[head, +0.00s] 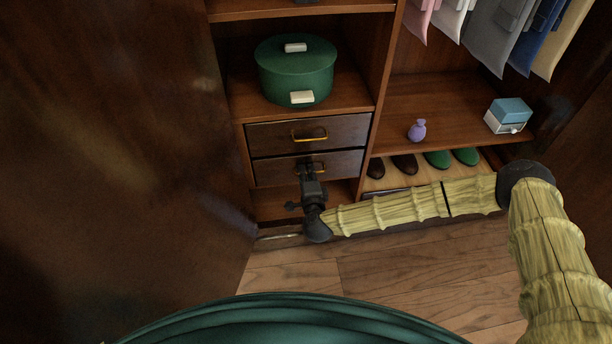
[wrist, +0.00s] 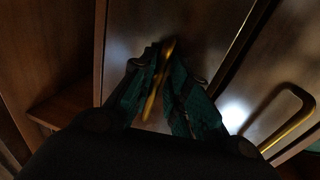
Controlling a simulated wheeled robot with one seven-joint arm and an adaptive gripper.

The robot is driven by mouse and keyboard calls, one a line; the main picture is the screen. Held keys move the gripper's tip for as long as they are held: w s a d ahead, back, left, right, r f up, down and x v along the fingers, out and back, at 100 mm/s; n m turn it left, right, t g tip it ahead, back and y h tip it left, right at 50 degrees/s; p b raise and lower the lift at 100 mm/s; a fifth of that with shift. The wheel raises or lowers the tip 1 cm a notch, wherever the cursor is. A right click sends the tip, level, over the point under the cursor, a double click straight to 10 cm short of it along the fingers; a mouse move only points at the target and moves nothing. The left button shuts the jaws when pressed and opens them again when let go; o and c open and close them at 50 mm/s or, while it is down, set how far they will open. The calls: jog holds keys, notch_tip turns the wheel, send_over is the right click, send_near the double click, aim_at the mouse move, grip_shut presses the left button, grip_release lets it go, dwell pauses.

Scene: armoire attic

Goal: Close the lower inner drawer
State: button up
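The lower inner drawer (head: 275,172) has a dark wood front and sits under the matching upper drawer (head: 275,133). Its front looks close to level with the upper one; I cannot tell whether a small gap is left. My gripper (head: 311,172) is at the middle of the lower drawer's front and hides part of its handle. In the wrist view, my gripper's green fingers (wrist: 164,75) are drawn together with the lower drawer's gold handle (wrist: 155,95) between them. The exact contact is dark and hard to see.
The upper drawer's gold handle (head: 309,135) is just above. A green round box (head: 295,75) stands on the shelf over the drawers. To the right are a purple bottle (head: 417,130), a small blue-and-white box (head: 508,116), shoes (head: 437,159) and hanging clothes (head: 497,38). A large door panel (head: 110,150) fills the left.

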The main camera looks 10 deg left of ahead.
jog(key=shift+o, duration=0.5)
jog(key=shift+d, duration=0.15)
jog(key=v, duration=1.2)
jog(key=shift+s+f, duration=0.1)
